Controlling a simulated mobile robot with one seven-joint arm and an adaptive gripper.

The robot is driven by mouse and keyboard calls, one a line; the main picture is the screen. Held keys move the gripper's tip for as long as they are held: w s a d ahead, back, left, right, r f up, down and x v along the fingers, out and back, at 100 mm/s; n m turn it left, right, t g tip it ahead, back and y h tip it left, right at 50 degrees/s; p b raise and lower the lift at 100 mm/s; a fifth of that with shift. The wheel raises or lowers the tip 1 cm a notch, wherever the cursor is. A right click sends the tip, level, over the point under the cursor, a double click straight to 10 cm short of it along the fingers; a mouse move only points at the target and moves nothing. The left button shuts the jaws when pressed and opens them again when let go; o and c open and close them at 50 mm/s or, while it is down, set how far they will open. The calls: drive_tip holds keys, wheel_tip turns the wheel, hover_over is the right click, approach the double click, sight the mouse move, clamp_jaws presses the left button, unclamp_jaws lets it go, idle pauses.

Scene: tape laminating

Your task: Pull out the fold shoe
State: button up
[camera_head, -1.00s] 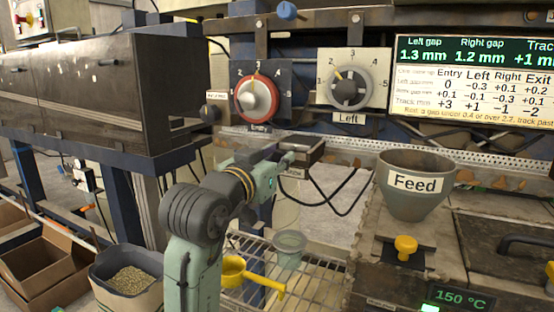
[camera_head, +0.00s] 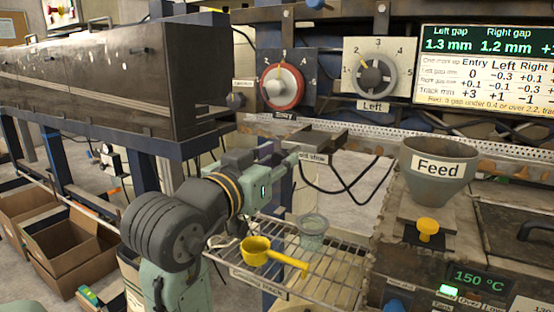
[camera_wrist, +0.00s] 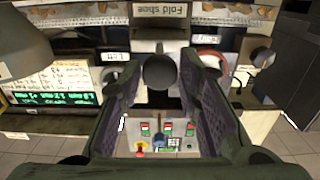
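The fold shoe (camera_head: 318,138) is a dark, flat metal piece on the machine's front rail, with a "Fold shoe" label below it in the head view. The label (camera_wrist: 162,10) also shows upside down at the top of the wrist view. My gripper (camera_head: 288,160) is at the left of the fold shoe, close to its label. In the wrist view my gripper (camera_wrist: 161,68) has its two padded fingers apart, with a dark round knob (camera_wrist: 160,71) between them. I cannot tell whether the fingers touch the knob.
A red-ringed dial (camera_head: 283,87) and a "Left" dial (camera_head: 376,75) are above the rail. The Feed hopper (camera_head: 436,175) stands to the right. A wire rack (camera_head: 290,262) with a yellow ladle (camera_head: 257,250) and a cup (camera_head: 313,230) is below. Black cables hang under the rail.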

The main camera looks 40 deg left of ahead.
drive_tip(key=shift+o, duration=1.2)
drive_tip(key=v, duration=1.2)
